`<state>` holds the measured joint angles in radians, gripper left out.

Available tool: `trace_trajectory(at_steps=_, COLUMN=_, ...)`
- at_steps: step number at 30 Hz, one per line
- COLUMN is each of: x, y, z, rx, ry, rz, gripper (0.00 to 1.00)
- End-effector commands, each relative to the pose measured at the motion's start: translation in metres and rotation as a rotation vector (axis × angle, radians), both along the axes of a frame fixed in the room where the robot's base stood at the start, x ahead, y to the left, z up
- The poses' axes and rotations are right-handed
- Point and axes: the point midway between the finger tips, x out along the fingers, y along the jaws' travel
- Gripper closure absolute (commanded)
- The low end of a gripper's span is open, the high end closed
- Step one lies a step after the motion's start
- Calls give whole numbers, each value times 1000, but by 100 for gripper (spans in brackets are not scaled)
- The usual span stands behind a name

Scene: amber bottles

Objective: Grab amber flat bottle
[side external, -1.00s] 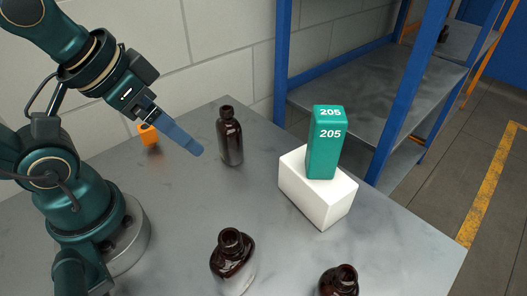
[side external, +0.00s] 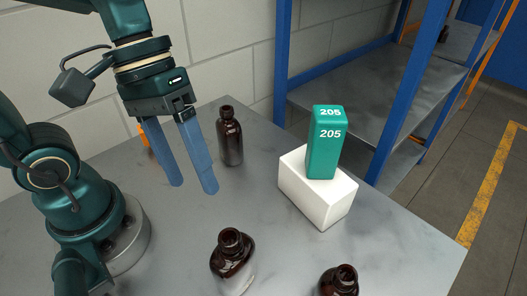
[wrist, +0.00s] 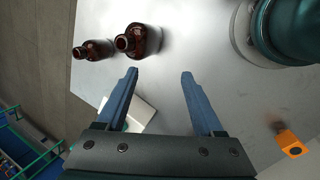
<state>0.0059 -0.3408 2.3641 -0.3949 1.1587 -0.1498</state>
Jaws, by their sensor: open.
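The amber flat bottle (side external: 232,262), dark brown with a wide body and short neck, stands upright near the front middle of the table in the side view. It appears to be the larger bottle (wrist: 146,40) near the top of the wrist view. My gripper (side external: 194,186) is open and empty, pointing down above the table, behind and left of the flat bottle and clear of it. In the wrist view its two blue fingers (wrist: 160,74) are spread with bare table between them.
A taller amber bottle (side external: 230,142) stands near the gripper's right. Another amber bottle (side external: 340,282) is at the front right, cut off. A teal box marked 205 (side external: 325,150) stands on a white block (side external: 310,200). An orange object (wrist: 287,141) lies at the wrist view's right.

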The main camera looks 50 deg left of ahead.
Motion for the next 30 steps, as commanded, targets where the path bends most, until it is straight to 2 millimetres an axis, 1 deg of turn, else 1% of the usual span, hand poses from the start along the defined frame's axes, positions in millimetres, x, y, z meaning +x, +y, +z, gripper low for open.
trace_trajectory(at_steps=1, x=-1, y=-8, z=-3, rx=-42, ry=92, rz=20, gripper=31)
trace_trajectory(at_steps=6, x=1, y=-34, z=-7, rx=-174, ry=370, rz=103, gripper=31)
trace_trajectory(at_steps=11, x=6, y=-53, z=-14, rx=-268, ry=606, rz=179, gripper=31)
trace_trajectory(at_steps=15, x=10, y=-65, z=-23, rx=-325, ry=781, rz=239, gripper=31)
trace_trajectory(at_steps=21, x=13, y=-73, z=-42, rx=-357, ry=950, rz=297, gripper=31)
trace_trajectory(at_steps=24, x=10, y=-73, z=-50, rx=-351, ry=998, rz=310, gripper=31)
trace_trajectory(at_steps=30, x=4, y=-77, z=-58, rx=-344, ry=1038, rz=314, gripper=31)
